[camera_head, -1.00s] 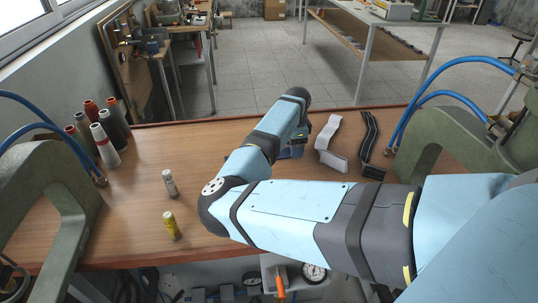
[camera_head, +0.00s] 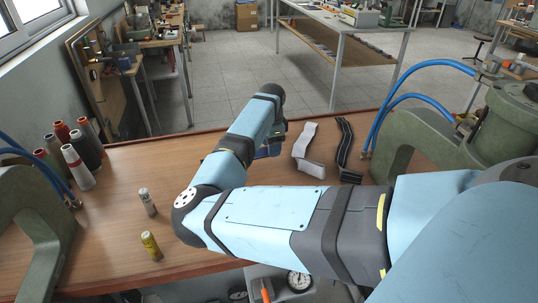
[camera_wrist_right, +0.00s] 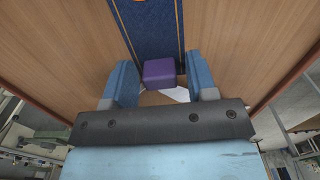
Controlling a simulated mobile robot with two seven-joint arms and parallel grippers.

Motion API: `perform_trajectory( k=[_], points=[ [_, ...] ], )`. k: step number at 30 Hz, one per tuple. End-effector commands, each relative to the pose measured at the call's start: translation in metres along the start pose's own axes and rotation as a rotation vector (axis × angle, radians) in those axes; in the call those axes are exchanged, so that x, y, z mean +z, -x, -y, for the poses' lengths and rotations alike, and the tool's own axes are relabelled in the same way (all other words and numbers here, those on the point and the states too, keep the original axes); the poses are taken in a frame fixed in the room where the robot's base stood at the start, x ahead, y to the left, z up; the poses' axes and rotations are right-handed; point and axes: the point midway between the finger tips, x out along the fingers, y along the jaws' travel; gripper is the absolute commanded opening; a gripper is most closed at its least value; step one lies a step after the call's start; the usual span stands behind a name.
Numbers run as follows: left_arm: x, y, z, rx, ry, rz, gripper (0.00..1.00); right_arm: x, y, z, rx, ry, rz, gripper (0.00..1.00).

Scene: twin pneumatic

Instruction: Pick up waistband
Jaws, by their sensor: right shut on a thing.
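The waistband appears to be the dark blue denim strip with yellow stitching (camera_wrist_right: 152,30) in the right wrist view. It lies on the wooden table, with a purple block (camera_wrist_right: 158,71) at its near end. My right gripper (camera_wrist_right: 161,78) has its blue fingers on either side of this block and is shut on it. In the head view, my right arm hides most of the gripper and the strip; a bit of blue (camera_head: 269,151) shows beside the arm. My left gripper is not in view.
A white-grey band (camera_head: 304,147) and a black band (camera_head: 345,145) lie to the right on the table (camera_head: 120,190). Thread cones (camera_head: 77,167) and two small spools, white (camera_head: 147,201) and yellow (camera_head: 151,246), stand left. Green machines (camera_head: 425,130) flank both sides.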

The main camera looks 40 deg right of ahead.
Motion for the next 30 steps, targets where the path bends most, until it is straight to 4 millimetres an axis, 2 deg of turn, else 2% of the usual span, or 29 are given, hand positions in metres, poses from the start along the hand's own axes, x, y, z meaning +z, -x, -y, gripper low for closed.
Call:
perform_trajectory(
  k=[1,9,15,21,30],
  points=[
    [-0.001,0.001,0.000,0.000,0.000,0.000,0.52,0.000,0.017,0.001,-0.006,-0.002,-0.001,0.29],
    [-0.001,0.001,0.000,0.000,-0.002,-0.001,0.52,0.000,0.094,0.001,-0.005,-0.001,0.000,0.29],
    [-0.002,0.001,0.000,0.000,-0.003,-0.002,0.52,0.000,0.135,0.000,-0.002,-0.002,-0.001,0.29],
    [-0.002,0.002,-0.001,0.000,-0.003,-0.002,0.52,0.000,0.154,0.000,-0.001,-0.001,-0.001,0.29],
    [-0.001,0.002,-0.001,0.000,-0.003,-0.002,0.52,0.000,0.156,0.000,-0.001,-0.001,-0.001,0.29]
  ],
)
